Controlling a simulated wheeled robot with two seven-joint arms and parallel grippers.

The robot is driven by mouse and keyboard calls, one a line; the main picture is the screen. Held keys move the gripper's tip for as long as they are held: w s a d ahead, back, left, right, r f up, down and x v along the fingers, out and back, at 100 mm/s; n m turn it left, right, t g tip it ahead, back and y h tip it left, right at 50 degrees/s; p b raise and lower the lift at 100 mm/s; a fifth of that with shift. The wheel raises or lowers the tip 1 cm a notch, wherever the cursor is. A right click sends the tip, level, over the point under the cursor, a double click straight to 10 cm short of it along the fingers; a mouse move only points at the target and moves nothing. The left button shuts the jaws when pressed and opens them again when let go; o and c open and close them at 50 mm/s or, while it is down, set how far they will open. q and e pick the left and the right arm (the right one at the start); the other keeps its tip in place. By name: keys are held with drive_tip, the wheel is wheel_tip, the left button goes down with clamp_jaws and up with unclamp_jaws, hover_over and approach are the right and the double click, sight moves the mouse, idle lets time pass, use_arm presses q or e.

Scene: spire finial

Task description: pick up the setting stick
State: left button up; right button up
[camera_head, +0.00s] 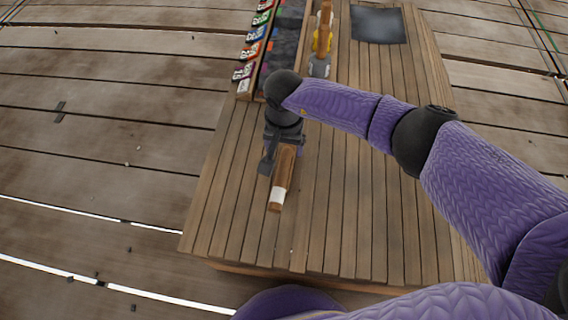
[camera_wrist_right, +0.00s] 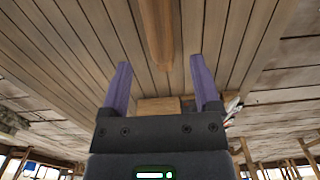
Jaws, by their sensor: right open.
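The setting stick (camera_head: 282,180) is a wooden bar with a white band near its front end. It lies on the slatted table top in the head view. My right gripper (camera_head: 268,165) is over its back part and hides some of it. In the right wrist view, my right gripper (camera_wrist_right: 160,68) has its two purple fingers wide apart. A rounded wooden bar, likely the stick (camera_wrist_right: 157,35), runs down from the top edge toward the gap between them. I cannot tell how far it is from the fingers. My left gripper is not in view.
A rack of coloured labelled pieces (camera_head: 254,50) stands at the table's back left. A wooden piece with yellow and grey parts (camera_head: 321,45) stands at the back middle. A dark mat (camera_head: 378,24) lies at the back right. The table's front (camera_head: 330,240) is clear.

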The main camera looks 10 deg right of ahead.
sight(285, 158)
wheel_tip(285, 158, down, 7)
drive_tip(key=b, duration=0.3)
drive_tip(key=shift+d+b, duration=0.1)
drive_tip(key=shift+b, duration=0.2)
drive_tip(key=shift+r, duration=0.3)
drive_tip(key=shift+c, duration=0.6)
clamp_jaws()
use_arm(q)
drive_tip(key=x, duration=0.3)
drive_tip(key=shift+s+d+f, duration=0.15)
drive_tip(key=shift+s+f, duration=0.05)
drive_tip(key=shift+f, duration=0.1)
